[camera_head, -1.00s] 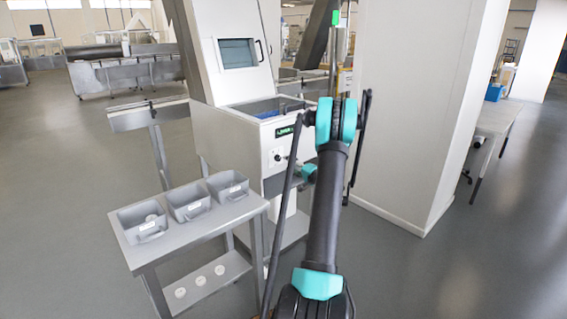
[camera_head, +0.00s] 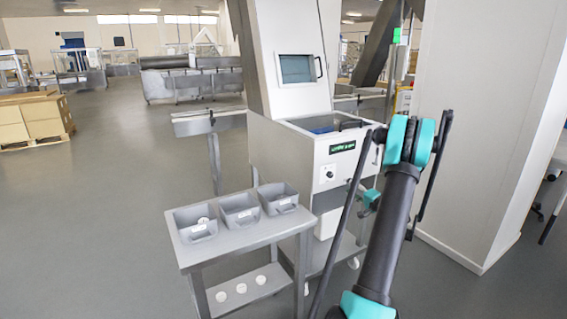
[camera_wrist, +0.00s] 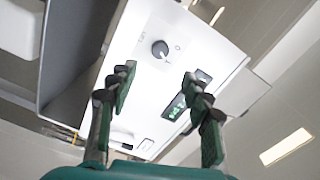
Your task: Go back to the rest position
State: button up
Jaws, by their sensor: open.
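My gripper (camera_wrist: 158,95) shows in the wrist view with its two green-padded fingers wide apart and nothing between them. Beyond the fingers is the white front panel of the filling machine (camera_wrist: 220,45), with a black knob (camera_wrist: 160,49) and a green display (camera_wrist: 177,106). In the head view my arm rises at the right, in front of the white machine (camera_head: 290,185); the gripper's fingertips cannot be made out there. The machine's knob (camera_head: 327,172) and display (camera_head: 342,147) show to the left of the arm.
A grey table (camera_head: 235,240) stands left of the machine, holding three grey bins; the left bin (camera_head: 197,233) has a whitish item in it. Several white round pieces (camera_head: 241,288) are on its lower shelf. A white pillar (camera_head: 490,130) stands at right.

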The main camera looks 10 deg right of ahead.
jog(key=s+a+r+n+g, duration=0.1)
jog(key=s+a+n+g, duration=0.15)
jog(key=s+a, duration=0.45)
jog(key=s+a+n+g, duration=0.2)
jog(key=a+g, duration=0.1)
jog(key=a, duration=0.7)
jog(key=s+a+r+n+g, duration=0.1)
jog(key=s+a+n+g, duration=0.15)
jog(key=s+a, duration=0.45)
jog(key=s+a+f+n+g+h, duration=0.1)
jog(key=s+a+f+g+h, duration=0.1)
jog(key=s, duration=1)
jog(key=s+a+f+n+g+h, duration=0.2)
jog(key=s+a+f+h, duration=0.1)
jog(key=s, duration=0.9)
jog(key=shift+f+g+h, duration=0.4)
jog(key=shift+f+h, duration=0.2)
jog(key=shift+f, duration=0.1)
jog(key=shift+w, duration=0.1)
